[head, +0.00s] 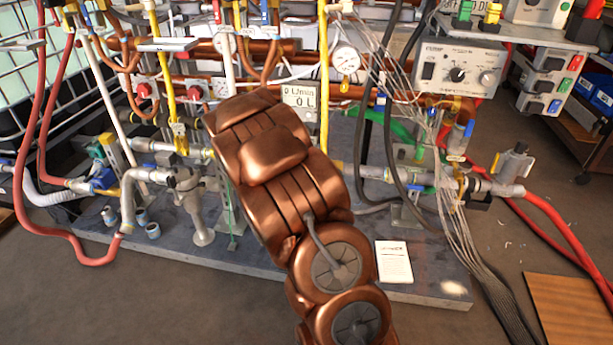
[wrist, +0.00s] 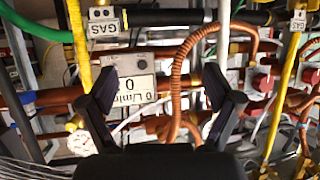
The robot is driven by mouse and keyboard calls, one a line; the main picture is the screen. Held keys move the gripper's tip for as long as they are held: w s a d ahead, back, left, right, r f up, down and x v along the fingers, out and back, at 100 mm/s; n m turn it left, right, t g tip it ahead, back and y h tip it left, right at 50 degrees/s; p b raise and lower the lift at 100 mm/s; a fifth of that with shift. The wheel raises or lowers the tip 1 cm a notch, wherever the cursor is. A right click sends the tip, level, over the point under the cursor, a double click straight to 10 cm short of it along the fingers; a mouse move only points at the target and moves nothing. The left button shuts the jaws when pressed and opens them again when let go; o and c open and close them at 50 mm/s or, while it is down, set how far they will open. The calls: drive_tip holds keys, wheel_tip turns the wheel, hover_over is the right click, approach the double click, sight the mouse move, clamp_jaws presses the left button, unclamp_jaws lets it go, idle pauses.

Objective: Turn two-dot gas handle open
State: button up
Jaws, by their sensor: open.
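In the wrist view a left GAS tag (wrist: 104,29) hangs by a yellow pipe (wrist: 79,45), with a small pale block (wrist: 101,12) above it that seems to bear dark dots. A right GAS tag (wrist: 297,20) is by another yellow pipe (wrist: 284,85). I cannot make out for sure which handle carries two dots. My gripper (wrist: 160,88) is open, its black fingers spread in front of the flow display (wrist: 135,86), with nothing held. In the head view my copper arm hides the gripper. A yellow pipe with a yellow valve part (head: 180,136) stands left of the arm.
A copper corrugated hose (wrist: 177,75) runs between my fingers in the wrist view. Pipes and a pressure gauge (head: 346,60) crowd the rack. A grey control box (head: 459,68) and hanging cables are at right. The floor in front is open.

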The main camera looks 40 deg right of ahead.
drive_tip(key=d+f+m+h+b, duration=0.2)
drive_tip(key=d+f+h+b, duration=0.3)
drive_tip(key=d+f+b, duration=0.75)
drive_tip(key=shift+t+h, duration=0.4)
drive_tip(key=shift+w+d+f, duration=0.3)
drive_tip(key=shift+w+d, duration=0.25)
drive_tip(key=shift+d, duration=0.4)
drive_tip(key=shift+w+d+f, duration=0.25)
drive_tip(key=shift+w+d, duration=0.25)
drive_tip(key=shift+d, duration=0.5)
drive_tip(key=shift+w+d+f, duration=0.3)
drive_tip(key=shift+w+d, duration=0.25)
drive_tip(key=shift+d, duration=0.4)
drive_tip(key=c, duration=1.2)
drive_tip(key=shift+o, duration=0.2)
